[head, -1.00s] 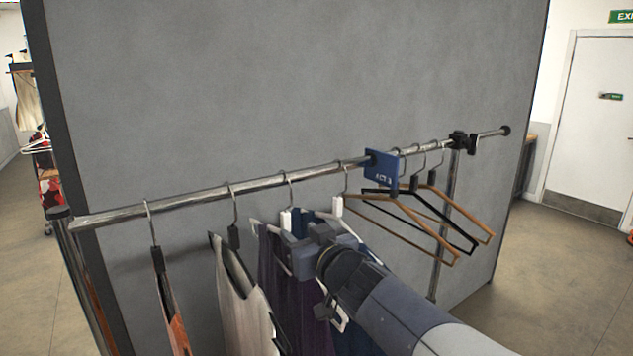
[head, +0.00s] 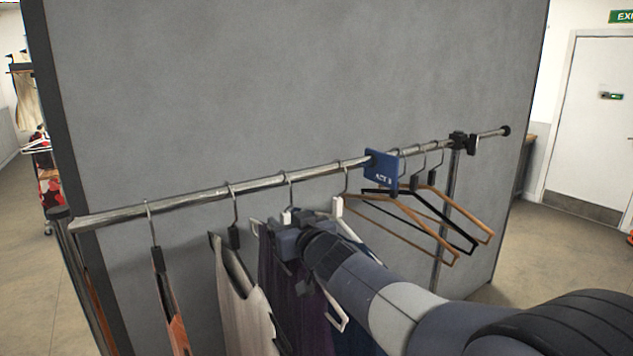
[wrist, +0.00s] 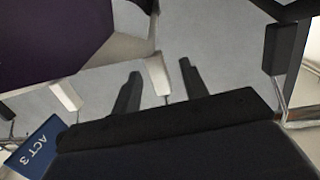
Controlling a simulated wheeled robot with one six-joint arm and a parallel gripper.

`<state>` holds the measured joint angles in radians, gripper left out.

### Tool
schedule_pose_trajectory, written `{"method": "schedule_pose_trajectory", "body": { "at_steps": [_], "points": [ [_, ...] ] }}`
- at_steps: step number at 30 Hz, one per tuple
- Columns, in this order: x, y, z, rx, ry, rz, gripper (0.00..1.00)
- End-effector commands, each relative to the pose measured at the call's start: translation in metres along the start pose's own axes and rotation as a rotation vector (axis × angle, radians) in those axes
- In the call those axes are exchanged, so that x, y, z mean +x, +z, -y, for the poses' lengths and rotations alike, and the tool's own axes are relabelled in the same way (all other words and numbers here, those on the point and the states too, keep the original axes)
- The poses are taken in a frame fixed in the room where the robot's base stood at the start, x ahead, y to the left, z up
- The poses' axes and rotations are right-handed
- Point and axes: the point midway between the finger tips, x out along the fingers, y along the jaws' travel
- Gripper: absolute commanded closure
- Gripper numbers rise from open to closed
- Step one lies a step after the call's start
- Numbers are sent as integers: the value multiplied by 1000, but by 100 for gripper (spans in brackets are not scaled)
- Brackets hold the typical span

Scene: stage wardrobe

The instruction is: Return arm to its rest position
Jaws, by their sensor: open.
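A dark blue garment is mostly hidden behind my arm. White hanger clips (wrist: 66,95) show near the fingers. I cannot tell whether the gripper touches any cloth.
A metal rail (head: 190,201) crosses the view with a blue ACT 3 tag (head: 382,168). Bare hangers (head: 455,212) hang on the right. A beige garment (head: 245,310) and an orange one (head: 176,330) hang on the left. A grey panel (head: 280,90) stands behind.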

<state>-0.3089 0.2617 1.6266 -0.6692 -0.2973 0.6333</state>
Motion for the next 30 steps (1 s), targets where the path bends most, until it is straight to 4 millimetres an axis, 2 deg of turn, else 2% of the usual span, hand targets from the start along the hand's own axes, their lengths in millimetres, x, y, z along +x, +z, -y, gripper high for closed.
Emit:
{"method": "schedule_pose_trajectory", "body": {
  "at_steps": [1, 7, 9, 18, 30],
  "points": [
    [-3, -15, 0, -1, 0, -3, 58],
    [-5, -39, 0, -1, 0, -2, 58],
    [-15, -33, -1, -2, 1, -4, 58],
    [-48, -31, -5, 0, 1, -3, 58],
    [-53, -29, -5, -1, 0, -2, 58]
  ]
}}
